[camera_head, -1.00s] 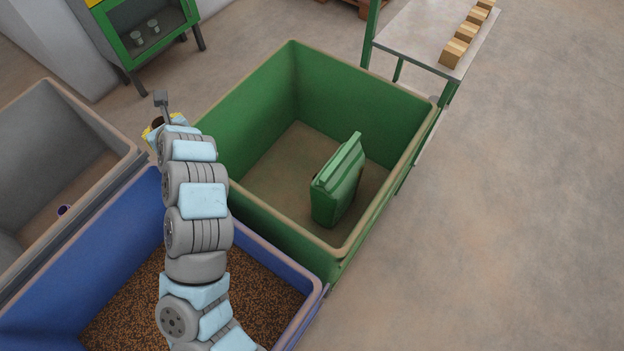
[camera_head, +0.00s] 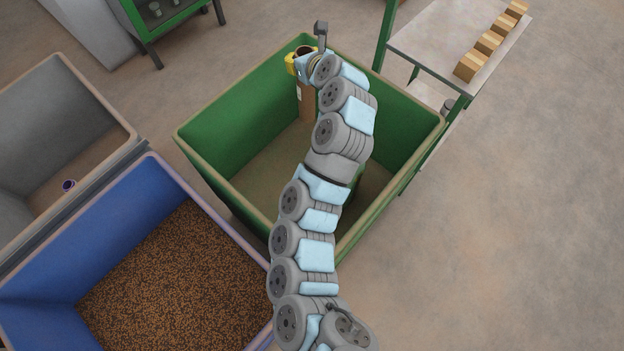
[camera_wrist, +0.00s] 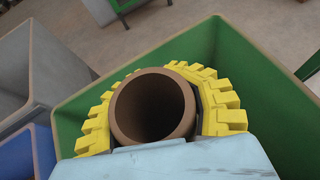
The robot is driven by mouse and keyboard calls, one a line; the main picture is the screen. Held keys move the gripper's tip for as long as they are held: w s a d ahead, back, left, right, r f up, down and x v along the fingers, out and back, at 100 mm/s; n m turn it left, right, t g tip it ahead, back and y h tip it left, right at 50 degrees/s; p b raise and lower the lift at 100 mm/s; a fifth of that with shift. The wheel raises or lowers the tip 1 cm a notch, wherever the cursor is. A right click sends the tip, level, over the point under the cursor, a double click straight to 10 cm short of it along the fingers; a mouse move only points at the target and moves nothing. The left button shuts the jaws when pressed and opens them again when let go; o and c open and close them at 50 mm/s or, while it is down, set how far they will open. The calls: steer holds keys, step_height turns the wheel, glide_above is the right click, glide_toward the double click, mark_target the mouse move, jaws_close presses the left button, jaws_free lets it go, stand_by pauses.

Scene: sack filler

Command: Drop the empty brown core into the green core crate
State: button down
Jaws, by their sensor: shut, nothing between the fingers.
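The empty brown core (camera_head: 306,105) is an upright brown tube with a pale label, inside the outline of the green core crate (camera_head: 222,160) near its far corner. My gripper (camera_head: 298,62) has yellow fingers around the core's upper part. In the wrist view the core's open, hollow top (camera_wrist: 153,106) sits between the yellow toothed fingers of my gripper (camera_wrist: 155,100), with the crate's green wall (camera_wrist: 270,110) behind. The core's lower end shows against the crate's inner wall; I cannot tell how far it is above the floor. My arm hides much of the crate.
A blue bin (camera_head: 50,300) of brown granules stands front left, with a grey bin (camera_head: 85,115) behind it. A table (camera_head: 425,45) with several small boxes stands at the back right. A green-framed cabinet (camera_head: 150,30) is at the back left. Floor at right is clear.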

steer(key=f+n+g+y+p, duration=0.1)
steer(key=f+p, duration=0.1)
steer(key=s+f+n+g+y+p, duration=0.1)
steer(key=f+n+p, duration=0.1)
steer(key=s+f+n+g+y+p, duration=0.1)
steer(key=f+n+y+p, duration=0.1)
steer(key=shift+f+g, duration=0.1)
steer(key=shift+g, duration=0.3)
steer(key=f+b, duration=0.4)
steer(key=d+f+b, duration=0.1)
steer(key=f+b, duration=0.1)
steer(key=b, duration=0.1)
steer(key=shift+s, duration=0.15)
steer(key=c, duration=1.8)
jaws_free()
steer(key=o, duration=0.8)
steer(key=shift+d, duration=0.1)
steer(key=v, duration=1.2)
